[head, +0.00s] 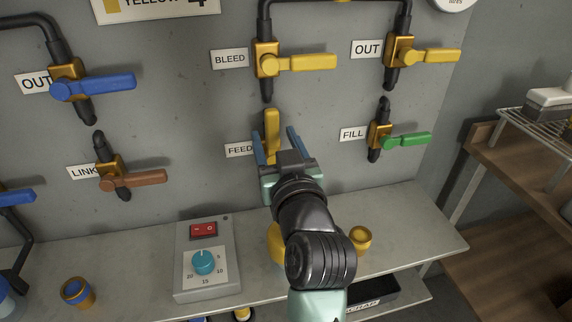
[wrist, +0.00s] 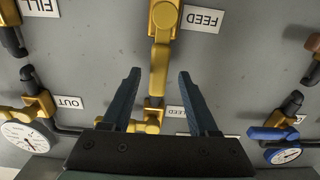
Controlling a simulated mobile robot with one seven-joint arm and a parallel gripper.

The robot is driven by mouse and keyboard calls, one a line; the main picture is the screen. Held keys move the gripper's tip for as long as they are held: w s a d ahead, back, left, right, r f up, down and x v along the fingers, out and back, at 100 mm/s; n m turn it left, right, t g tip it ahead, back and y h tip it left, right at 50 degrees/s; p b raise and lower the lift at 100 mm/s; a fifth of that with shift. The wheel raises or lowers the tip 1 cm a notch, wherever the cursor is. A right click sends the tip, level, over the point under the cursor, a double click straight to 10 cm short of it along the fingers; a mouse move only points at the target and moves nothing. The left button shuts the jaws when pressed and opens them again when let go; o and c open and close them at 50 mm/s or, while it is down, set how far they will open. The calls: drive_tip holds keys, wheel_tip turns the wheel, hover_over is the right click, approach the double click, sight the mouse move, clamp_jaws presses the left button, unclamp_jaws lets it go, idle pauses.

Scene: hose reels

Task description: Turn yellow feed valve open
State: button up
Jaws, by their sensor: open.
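The yellow feed valve handle (head: 272,124) stands upright on the grey panel, right of the FEED label (head: 239,150). In the wrist view, which is upside down, the handle (wrist: 159,66) runs from the valve body down between my fingers. My gripper (head: 273,131) is open, with one blue finger on each side of the handle in both views. A gap shows on both sides of the handle in the wrist view (wrist: 158,75). How deep the fingers reach around it, I cannot tell. My gripper hides the lower part of the valve in the head view.
The yellow bleed valve (head: 300,63) is above, its handle pointing right. The green fill valve (head: 405,140) is to the right, the brown link valve (head: 138,179) to the left. A control box (head: 207,258) stands on the shelf below. Bare panel lies between the valves.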

drive_tip(key=v, duration=0.9)
drive_tip(key=shift+s, duration=0.15)
drive_tip(key=shift+r, duration=0.15)
